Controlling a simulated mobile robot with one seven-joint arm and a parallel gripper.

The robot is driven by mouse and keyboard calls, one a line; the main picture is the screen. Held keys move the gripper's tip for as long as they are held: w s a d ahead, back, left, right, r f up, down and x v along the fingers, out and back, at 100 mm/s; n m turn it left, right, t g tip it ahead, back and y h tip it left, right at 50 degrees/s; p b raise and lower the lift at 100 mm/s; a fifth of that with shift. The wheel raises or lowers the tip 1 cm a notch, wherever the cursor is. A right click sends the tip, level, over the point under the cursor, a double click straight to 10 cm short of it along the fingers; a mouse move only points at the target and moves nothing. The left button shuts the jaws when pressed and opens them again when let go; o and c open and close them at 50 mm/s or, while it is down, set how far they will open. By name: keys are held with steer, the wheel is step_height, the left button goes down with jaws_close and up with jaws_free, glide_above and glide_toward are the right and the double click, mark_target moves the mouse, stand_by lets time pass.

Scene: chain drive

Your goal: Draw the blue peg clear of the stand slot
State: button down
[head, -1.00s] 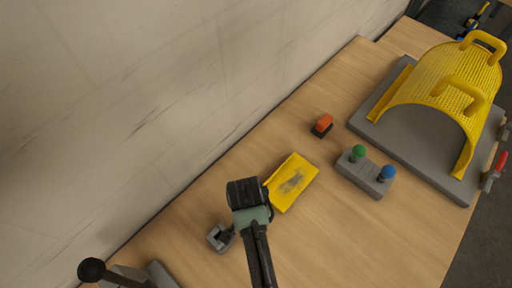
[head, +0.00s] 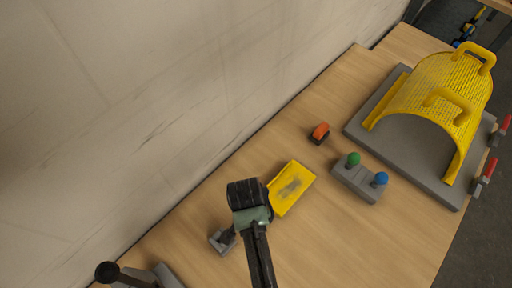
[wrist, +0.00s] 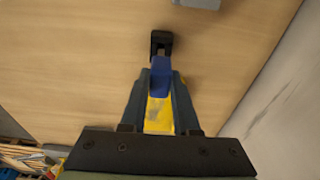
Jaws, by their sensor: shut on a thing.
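My gripper (wrist: 158,88) is shut on the blue peg (wrist: 158,76), whose blue body shows between the fingers in the wrist view. Just beyond the fingertips is a dark notched piece (wrist: 161,42), apparently the stand. The peg's far end meets or overlaps it in the picture; I cannot tell whether it is inside the slot. In the head view the gripper (head: 231,235) reaches down to a small grey stand (head: 216,243), and my wrist and fingers hide the peg.
A yellow tray (head: 299,176) lies close beside my wrist. Beyond are an orange-topped piece (head: 320,132), a grey block (head: 351,179) with green and blue knobs, and a yellow guard (head: 425,85) on a grey plate. The wall (head: 150,80) runs along the left.

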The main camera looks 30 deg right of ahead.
steer(key=shift+r+p, duration=2.4)
